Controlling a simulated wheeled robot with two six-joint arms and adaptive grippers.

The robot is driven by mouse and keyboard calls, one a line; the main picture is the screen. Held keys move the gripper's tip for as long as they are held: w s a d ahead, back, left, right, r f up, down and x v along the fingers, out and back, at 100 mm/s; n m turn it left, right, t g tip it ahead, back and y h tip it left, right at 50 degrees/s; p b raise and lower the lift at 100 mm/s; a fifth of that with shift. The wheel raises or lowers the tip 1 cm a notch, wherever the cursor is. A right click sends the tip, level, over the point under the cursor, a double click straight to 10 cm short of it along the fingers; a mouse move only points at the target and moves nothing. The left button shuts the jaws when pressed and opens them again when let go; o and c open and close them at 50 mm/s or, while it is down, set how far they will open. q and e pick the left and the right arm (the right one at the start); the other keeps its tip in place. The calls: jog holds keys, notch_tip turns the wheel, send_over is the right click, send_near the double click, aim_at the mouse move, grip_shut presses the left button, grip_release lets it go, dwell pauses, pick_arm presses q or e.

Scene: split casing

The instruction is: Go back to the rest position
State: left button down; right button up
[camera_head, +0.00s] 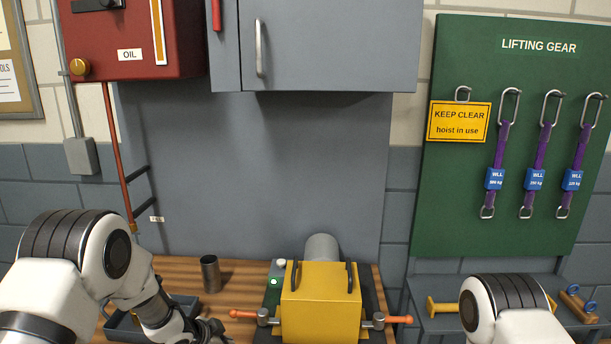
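The yellow casing (321,305) stands on the workbench in the lower middle, with two dark handles on its top. An orange-tipped lever sticks out on its left side (243,314) and another on its right side (399,320). My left gripper (212,330) is at the bottom edge, left of the casing and close to the left lever. It is dark and partly cut off, so its opening does not show. My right arm comes in at the lower right, and its gripper is out of the picture.
A metal cup (210,274) stands on the wooden bench (180,268). A blue-grey tray (122,322) lies under my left arm. A grey side table (440,292) at right holds a yellow part (441,306). A green lifting gear board (455,215) and grey cabinet (330,45) are behind.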

pick_arm(q)
jog(key=s+a+f+n+g+b, duration=0.1)
jog(key=s+f+n+g, duration=0.2)
jog(key=s+f, duration=0.8)
jog(key=s+f+n+g+b, duration=0.1)
jog(key=s+f+n+g, duration=0.15)
jog(key=s+f, duration=0.9)
jog(key=s+a+r+n+y, duration=0.1)
jog(key=s+a+r+n, duration=0.1)
jog(key=s, duration=0.7)
jog(key=s+a+r+n+g+y, duration=0.1)
jog(key=s+a+r+n+y, duration=0.1)
jog(key=s, duration=0.7)
jog(key=shift+s+a+r+n+b, duration=0.35)
jog(key=shift+r+n, duration=0.4)
jog(key=shift+n, duration=0.4)
jog(key=shift+g, duration=0.25)
